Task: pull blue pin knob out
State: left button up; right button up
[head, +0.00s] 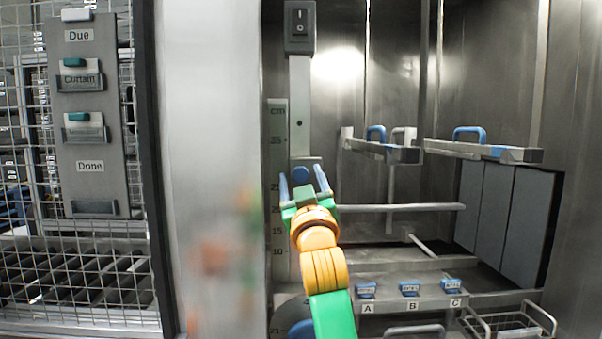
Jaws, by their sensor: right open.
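The blue pin knob (300,174) is a small round knob on the grey slider block of the upright post with the cm scale. My right gripper (302,177), on a green and orange arm, reaches up to it from below. Its two pale blue fingers are spread, one on each side of the knob, with a gap on both sides. Whether the fingertips reach the knob's depth I cannot tell. The knob's lower part is close to the green gripper body. My left gripper is not in view.
A switch box (299,27) tops the post. Rails with blue handles (469,134) and a horizontal bar (400,207) stand to the right. Below are blue labelled clips (410,289) and a wire basket (510,322). A pale wall panel (208,130) stands left.

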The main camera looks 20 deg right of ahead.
jog(key=shift+s+a+r, duration=0.1)
jog(key=shift+s, duration=0.1)
jog(key=c, duration=0.7)
grip_shut()
dwell(0.5)
